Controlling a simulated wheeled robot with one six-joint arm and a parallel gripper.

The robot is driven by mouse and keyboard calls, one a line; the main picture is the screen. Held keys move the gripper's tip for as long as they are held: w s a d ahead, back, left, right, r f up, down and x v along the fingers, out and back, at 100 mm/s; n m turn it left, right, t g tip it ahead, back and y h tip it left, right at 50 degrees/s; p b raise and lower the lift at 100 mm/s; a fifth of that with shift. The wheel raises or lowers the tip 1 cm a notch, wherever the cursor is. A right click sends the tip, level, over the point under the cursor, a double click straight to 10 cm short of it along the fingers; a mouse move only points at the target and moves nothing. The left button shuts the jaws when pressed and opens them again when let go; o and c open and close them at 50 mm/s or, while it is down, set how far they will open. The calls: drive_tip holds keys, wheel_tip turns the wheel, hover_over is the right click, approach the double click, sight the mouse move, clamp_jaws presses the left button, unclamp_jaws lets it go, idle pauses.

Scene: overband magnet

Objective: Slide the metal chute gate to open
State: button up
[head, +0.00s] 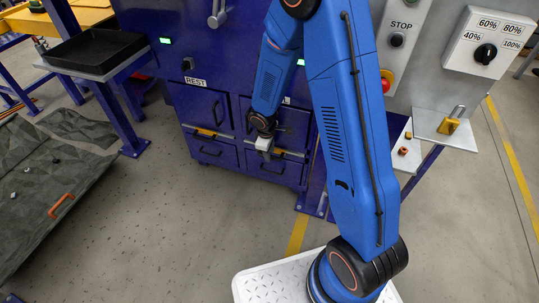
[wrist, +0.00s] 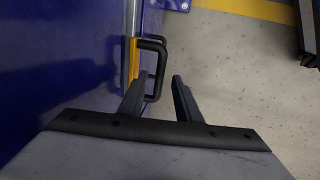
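The blue cabinet has two upper chute gates side by side. The left one (head: 199,108) sits under a "REST" label. The right one (head: 292,122) sits under a label of which only an "L" shows, so I take it as the metal gate; my arm hides part of it. My gripper (head: 264,145) is in front of this right side, low on the gate. In the wrist view my gripper (wrist: 160,76) has its fingers apart. A black bar handle (wrist: 163,58) on the blue face lies just beyond and partly between the fingertips. I cannot tell whether they touch.
Lower drawers with handles (head: 212,153) sit under the gates. A black tray (head: 95,50) stands on a side table at left. A grey-green mat (head: 40,185) hangs at left. A control panel with a dial (head: 486,53) and a shelf with a padlock (head: 449,125) are at right.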

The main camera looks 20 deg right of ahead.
drive_tip(key=shift+w+d+f, duration=0.1)
drive_tip(key=shift+w+f, duration=0.05)
drive_tip(key=shift+f, duration=0.8)
clamp_jaws()
